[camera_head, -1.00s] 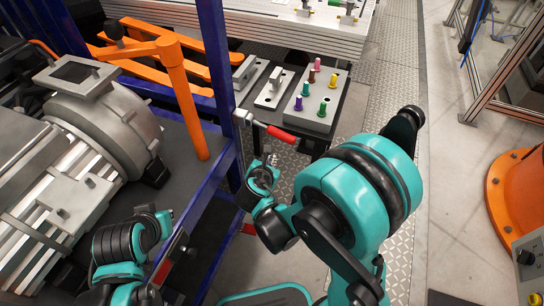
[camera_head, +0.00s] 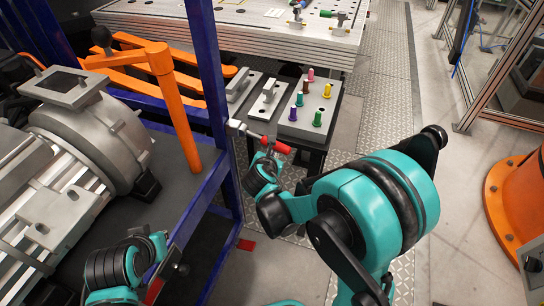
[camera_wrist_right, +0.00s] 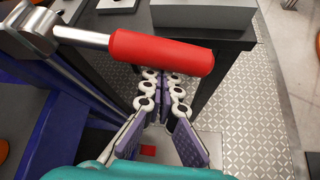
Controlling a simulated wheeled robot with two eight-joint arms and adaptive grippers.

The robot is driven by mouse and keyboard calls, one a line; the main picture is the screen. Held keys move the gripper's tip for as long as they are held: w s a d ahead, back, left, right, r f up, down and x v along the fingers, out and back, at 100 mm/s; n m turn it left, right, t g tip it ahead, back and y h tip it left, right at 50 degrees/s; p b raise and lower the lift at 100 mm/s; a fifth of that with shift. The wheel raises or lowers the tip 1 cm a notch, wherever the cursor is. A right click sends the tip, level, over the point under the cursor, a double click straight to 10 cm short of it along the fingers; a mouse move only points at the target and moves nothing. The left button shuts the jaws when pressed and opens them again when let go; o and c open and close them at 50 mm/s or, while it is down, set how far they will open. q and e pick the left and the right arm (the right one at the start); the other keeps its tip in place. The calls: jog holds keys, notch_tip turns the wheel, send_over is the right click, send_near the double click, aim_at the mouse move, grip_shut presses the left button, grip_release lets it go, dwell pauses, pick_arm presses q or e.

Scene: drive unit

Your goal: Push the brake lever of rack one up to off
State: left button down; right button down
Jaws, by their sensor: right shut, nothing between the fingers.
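The brake lever, a metal bar with a red grip (camera_head: 280,147), sticks out to the right from the blue rack's post. In the right wrist view its red grip (camera_wrist_right: 160,52) crosses in front of my right fingertips. My right gripper (camera_head: 268,150) is shut and empty, with its fingers at the lever's grip in the head view. In the wrist view the ends of its purple-padded fingers (camera_wrist_right: 164,76) are partly hidden by the grip; I cannot tell whether they touch it. My left arm's end (camera_head: 150,245) shows at lower left; its finger state is unclear.
The blue rack post (camera_head: 211,80) stands just left of the lever. A dark table with a grey peg block (camera_head: 310,118) and coloured pegs lies behind it. A large grey motor unit (camera_head: 85,130) fills the rack. Patterned floor (camera_head: 385,120) is free at right.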

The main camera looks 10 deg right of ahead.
jog(key=shift+s+d+r+n+g+h+p, duration=0.15)
jog(key=shift+r+n+g+h+p, duration=0.1)
jog(key=shift+r+p, duration=0.3)
jog(key=shift+w+d+r+n+g+h+p, duration=0.15)
jog(key=shift+r+n+h+p, duration=0.1)
jog(key=shift+r+p, duration=0.25)
jog(key=w+a+r+n+g+h+p, duration=0.1)
jog(key=a+r+n+h+p, duration=0.1)
jog(key=r, duration=0.5)
jog(key=w+a+r+n+g+h+p, duration=0.1)
jog(key=w+a+r+n+h+p, duration=0.1)
jog(key=r+p, duration=0.3)
jog(key=shift+a+r+n+h, duration=0.3)
jog(key=shift+a+r+h, duration=0.15)
jog(key=shift+r, duration=0.4)
